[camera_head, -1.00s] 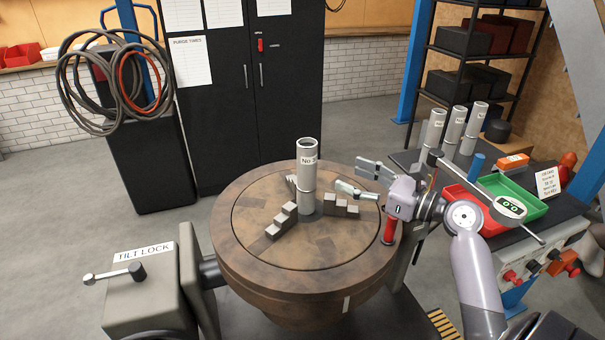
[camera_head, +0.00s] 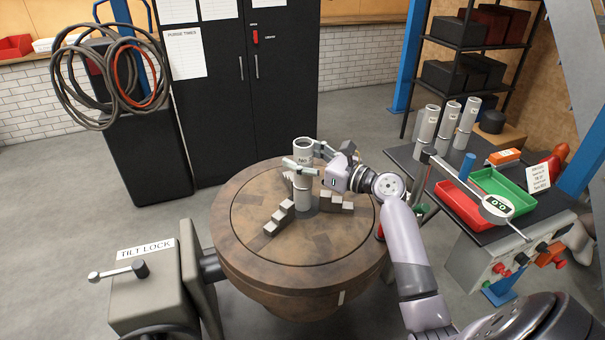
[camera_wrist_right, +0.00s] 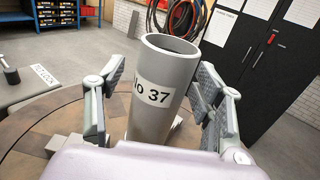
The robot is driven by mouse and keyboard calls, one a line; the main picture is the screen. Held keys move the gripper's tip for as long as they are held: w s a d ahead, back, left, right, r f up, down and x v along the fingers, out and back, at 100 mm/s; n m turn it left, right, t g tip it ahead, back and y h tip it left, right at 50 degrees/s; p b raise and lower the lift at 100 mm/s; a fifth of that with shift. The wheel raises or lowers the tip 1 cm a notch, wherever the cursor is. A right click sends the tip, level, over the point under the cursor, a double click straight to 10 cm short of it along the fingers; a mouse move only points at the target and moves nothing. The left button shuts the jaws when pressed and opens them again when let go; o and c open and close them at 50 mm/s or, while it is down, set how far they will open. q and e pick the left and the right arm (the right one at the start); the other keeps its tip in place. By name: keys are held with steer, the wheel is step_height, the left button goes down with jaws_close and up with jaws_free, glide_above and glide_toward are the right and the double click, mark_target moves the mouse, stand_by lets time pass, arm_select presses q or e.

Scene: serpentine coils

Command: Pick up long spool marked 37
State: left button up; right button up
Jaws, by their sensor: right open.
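The long grey spool (camera_head: 303,190) stands upright at the middle of the round wooden turntable (camera_head: 250,250). In the right wrist view the spool (camera_wrist_right: 165,75) has a white label reading "No 37" and an open hollow top. My right gripper (camera_head: 306,158) is open, with one finger on each side of the spool's upper part. In the right wrist view the spool stands between the fingers, with a gap at least on the right side. The spool's lower end is hidden there by my gripper body. My left gripper is in neither view.
Stepped grey jaws (camera_head: 281,217) surround the spool's base. Several similar grey tubes (camera_head: 449,122) stand on the right bench, near a red tray (camera_head: 458,207), a green tray (camera_head: 508,188) and a gauge (camera_head: 497,207). A tilt lock box (camera_head: 150,280) stands front left.

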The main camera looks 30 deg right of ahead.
steer(key=shift+s, duration=0.1)
steer(key=shift+c, duration=0.8)
jaws_close()
steer(key=shift+d+r, duration=0.1)
steer(key=shift+r, duration=0.05)
